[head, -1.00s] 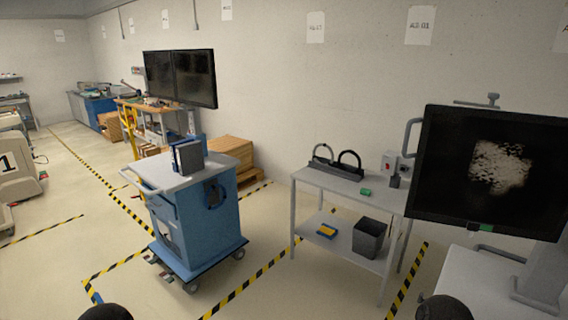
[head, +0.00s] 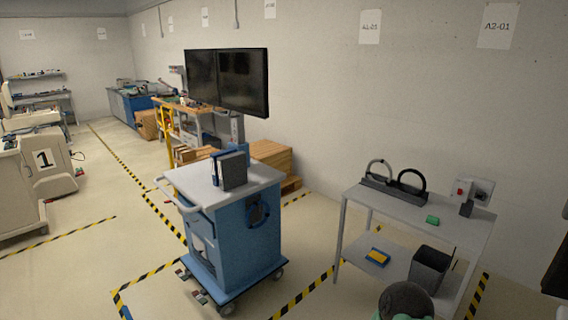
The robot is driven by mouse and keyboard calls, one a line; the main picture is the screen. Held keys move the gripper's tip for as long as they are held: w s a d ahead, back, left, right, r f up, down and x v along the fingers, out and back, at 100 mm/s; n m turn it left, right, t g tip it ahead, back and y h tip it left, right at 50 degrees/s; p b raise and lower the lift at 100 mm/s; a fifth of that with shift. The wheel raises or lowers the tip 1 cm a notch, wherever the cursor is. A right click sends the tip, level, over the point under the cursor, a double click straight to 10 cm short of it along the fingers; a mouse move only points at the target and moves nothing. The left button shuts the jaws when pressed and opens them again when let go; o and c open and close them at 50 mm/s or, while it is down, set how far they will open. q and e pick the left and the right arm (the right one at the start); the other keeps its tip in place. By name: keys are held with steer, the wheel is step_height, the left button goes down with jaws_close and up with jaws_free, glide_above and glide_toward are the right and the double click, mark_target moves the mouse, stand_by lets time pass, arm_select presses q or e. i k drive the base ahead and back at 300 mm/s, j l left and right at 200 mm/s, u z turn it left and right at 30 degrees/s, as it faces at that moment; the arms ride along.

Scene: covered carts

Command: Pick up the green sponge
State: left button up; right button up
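The green sponge (head: 432,220) is a small green block lying on the top shelf of the grey cart (head: 398,199) at the right. It lies right of the black ring-shaped holders and in front of the red-buttoned box. A dark rounded shape at the bottom edge, in front of the cart, looks like part of my own arm. Neither of my grippers can be made out in the head view.
A blue cart (head: 238,244) with binders (head: 229,169) stands left of the grey cart. The grey cart's lower shelf holds a yellow and blue block (head: 377,258) and a dark bin (head: 429,268). Open floor lies at the left.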

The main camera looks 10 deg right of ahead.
mark_target(432, 219)
steer(key=i+z, duration=1.25)
steer(key=i, duration=1.2)
